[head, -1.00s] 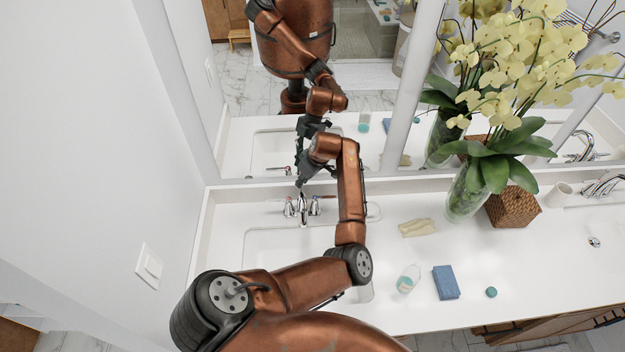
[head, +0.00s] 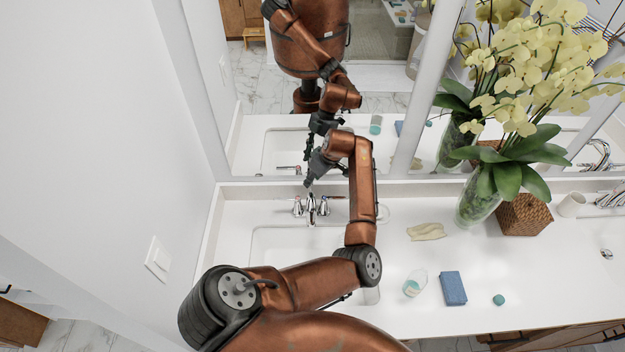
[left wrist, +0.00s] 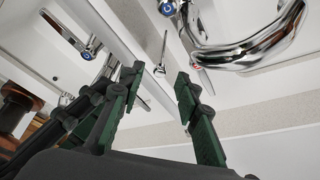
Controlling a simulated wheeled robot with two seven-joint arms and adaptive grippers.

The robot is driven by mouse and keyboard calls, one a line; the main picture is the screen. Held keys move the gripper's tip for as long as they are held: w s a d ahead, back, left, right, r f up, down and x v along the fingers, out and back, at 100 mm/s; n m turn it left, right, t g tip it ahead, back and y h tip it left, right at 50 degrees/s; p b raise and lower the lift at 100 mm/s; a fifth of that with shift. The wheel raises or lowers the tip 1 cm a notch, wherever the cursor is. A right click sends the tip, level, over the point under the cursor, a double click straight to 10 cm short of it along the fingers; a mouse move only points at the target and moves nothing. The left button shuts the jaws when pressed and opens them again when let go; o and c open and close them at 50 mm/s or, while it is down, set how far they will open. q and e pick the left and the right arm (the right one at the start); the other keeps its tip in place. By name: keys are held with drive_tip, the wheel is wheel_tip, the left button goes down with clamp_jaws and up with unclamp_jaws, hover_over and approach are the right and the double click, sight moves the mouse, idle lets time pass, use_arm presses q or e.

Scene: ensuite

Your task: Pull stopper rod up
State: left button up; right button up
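The chrome faucet (head: 311,207) stands behind the left sink. Its large curved spout (left wrist: 250,50) fills the upper right of the left wrist view. The thin chrome stopper rod (left wrist: 163,50) stands behind the spout, with a small knob (left wrist: 160,70) at its end. My left gripper (head: 307,183) is above and behind the faucet, close to the mirror. In the left wrist view its two green-padded fingers (left wrist: 160,76) are spread, and the knob appears between their tips. I see no contact with it. My right gripper is not in view.
The mirror (head: 285,130) rises close behind, reflecting my arm. A bottle (head: 414,283), blue sponge (head: 453,288), folded cloth (head: 426,231) and orchid vase (head: 475,205) stand right on the counter.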

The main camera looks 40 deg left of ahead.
use_arm(q)
drive_tip(key=v, duration=1.1)
